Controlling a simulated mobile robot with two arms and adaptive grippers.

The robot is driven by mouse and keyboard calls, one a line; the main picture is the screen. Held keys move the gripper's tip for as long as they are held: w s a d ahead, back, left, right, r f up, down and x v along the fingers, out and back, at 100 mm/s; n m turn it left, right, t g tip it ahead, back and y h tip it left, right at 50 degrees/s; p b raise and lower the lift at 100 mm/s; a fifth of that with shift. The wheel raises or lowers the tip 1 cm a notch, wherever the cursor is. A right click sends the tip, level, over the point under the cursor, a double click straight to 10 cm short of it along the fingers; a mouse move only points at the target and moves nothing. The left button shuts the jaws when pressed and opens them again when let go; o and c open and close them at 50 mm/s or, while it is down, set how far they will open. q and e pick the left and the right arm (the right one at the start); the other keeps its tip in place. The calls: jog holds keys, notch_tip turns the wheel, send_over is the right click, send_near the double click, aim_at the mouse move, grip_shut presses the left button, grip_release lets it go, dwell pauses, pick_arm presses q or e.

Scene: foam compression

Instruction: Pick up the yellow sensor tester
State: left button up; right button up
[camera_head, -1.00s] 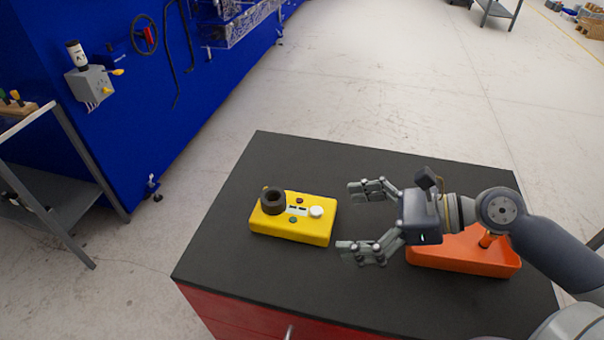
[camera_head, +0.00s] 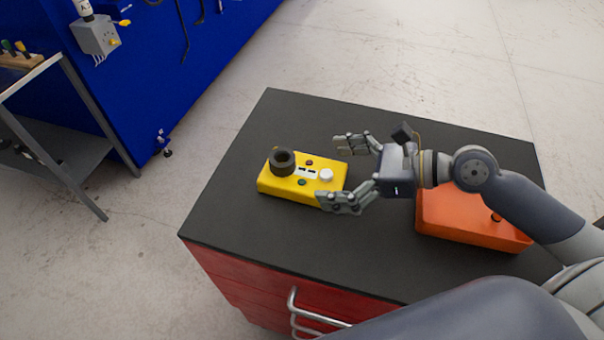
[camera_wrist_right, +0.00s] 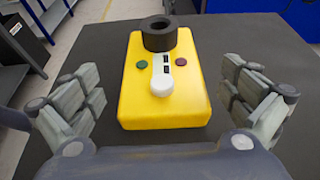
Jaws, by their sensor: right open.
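The yellow sensor tester (camera_head: 290,187) lies flat on the dark top of a red cabinet. It has a black ring on one end, a white knob, and red and green buttons. My right gripper (camera_head: 343,172) is open at the tester's right end, its fingers spread to either side; the near finger overlaps the tester's near right corner in the head view. In the right wrist view the tester (camera_wrist_right: 165,85) is centred ahead between the open fingers (camera_wrist_right: 168,112), with gaps on both sides. Contact is not visible. My left gripper is not in view.
A metal drawer handle (camera_head: 293,310) is on the red front. The cabinet top left of the tester is bare. A grey shelf (camera_head: 70,170) stands at the left.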

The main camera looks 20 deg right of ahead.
aim_at(319, 173)
jog(key=shift+w+a+f, duration=0.1)
jog(key=shift+w+a, duration=0.1)
jog(key=shift+f+x, duration=0.25)
jog(key=shift+x, duration=2)
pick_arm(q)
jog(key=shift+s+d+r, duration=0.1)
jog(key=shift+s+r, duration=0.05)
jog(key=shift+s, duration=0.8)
pick_arm(e)
jog(key=shift+d, duration=0.1)
jog(key=c, duration=1.4)
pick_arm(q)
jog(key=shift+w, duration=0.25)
pick_arm(e)
jog(key=shift+o, duration=0.2)
